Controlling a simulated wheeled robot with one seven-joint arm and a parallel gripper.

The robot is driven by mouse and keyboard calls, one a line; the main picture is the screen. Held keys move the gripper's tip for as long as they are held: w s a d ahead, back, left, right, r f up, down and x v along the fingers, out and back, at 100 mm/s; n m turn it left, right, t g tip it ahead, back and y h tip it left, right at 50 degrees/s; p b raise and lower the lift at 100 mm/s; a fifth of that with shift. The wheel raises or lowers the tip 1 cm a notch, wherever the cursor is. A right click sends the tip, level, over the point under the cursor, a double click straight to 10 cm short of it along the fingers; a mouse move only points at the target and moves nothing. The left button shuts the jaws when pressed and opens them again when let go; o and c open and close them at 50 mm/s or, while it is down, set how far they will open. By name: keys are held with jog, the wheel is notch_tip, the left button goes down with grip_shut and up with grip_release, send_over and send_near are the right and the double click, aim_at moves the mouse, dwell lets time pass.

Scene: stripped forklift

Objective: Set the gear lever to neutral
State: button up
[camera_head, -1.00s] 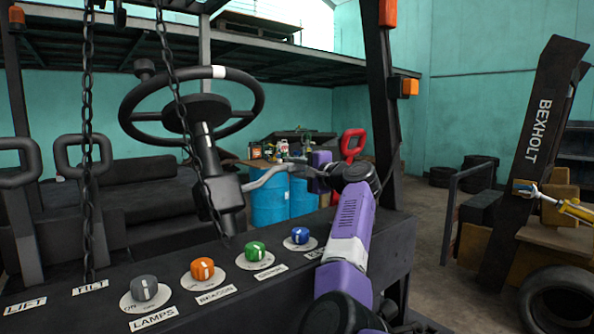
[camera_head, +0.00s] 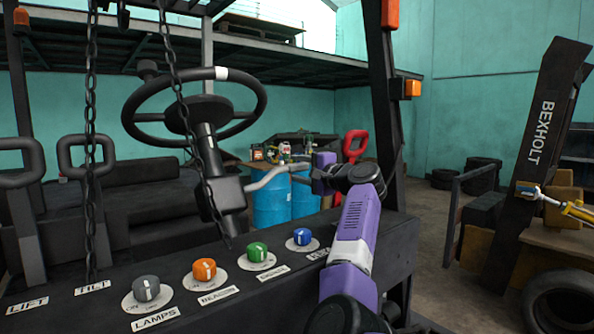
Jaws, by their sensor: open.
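A silver-grey bent lever (camera_head: 268,177), which looks like the gear lever, sticks out to the right from the black steering column (camera_head: 222,191). It bends up toward its right end, near my gripper (camera_head: 313,174). My gripper, beyond the purple arm, is open. It is small here and partly hidden by my wrist, so I cannot tell whether its fingers are around the lever's end or only beside it. No gear marking is readable on the lever or column.
The black steering wheel (camera_head: 193,108) is above the lever. The dashboard (camera_head: 235,275) below carries grey, orange, green and blue knobs. Two chains (camera_head: 90,150) hang at the left. Blue drums (camera_head: 272,200) are behind.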

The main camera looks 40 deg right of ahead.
jog(key=s+b, duration=0.2)
jog(key=s, duration=0.5)
jog(key=shift+a, duration=0.35)
